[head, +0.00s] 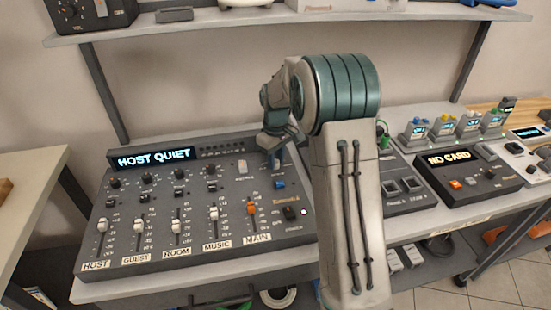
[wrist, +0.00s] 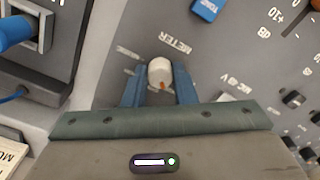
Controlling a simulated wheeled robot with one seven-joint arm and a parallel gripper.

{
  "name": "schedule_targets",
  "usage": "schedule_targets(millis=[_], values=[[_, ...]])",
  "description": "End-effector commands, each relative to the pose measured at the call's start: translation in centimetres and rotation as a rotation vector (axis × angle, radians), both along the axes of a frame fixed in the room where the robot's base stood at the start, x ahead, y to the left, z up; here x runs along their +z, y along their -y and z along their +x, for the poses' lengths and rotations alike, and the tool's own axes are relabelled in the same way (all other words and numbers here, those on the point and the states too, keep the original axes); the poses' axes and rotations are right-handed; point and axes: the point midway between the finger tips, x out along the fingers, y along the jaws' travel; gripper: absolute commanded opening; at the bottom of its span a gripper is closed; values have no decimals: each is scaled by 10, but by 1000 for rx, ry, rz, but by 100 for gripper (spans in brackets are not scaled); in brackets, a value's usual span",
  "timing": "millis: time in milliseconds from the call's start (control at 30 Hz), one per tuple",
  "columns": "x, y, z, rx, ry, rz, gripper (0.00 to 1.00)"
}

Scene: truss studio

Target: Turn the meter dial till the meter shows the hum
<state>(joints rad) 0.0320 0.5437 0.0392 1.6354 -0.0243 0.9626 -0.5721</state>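The mixing console (head: 140,248) stands on the bench at left, its lit display (head: 152,157) reading "HOST QUIET". In the wrist view, the white meter dial (wrist: 160,72) has an orange mark on its side nearest my gripper body. The printed word METER lies beside it, with small markings at its left. My gripper (wrist: 160,88) has its two blue fingers on either side of the dial, closed against it with no clear gap. In the head view my gripper (head: 277,155) is at the console's upper right, and the dial is hidden behind it.
A blue knob (head: 279,185) and a white button (head: 242,166) are close to my gripper. Several faders line the console's front, including the orange main fader (head: 251,208). A card unit (head: 470,178) reading "NO CARD" is at right. A shelf (head: 200,22) hangs above.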

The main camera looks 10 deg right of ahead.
Motion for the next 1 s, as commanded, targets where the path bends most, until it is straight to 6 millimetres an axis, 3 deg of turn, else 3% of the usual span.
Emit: schedule_targets(millis=[467,1000], values=[[0,-1,0,-76,0,0,2],[1,-1,0,-502,0,-1,2]])
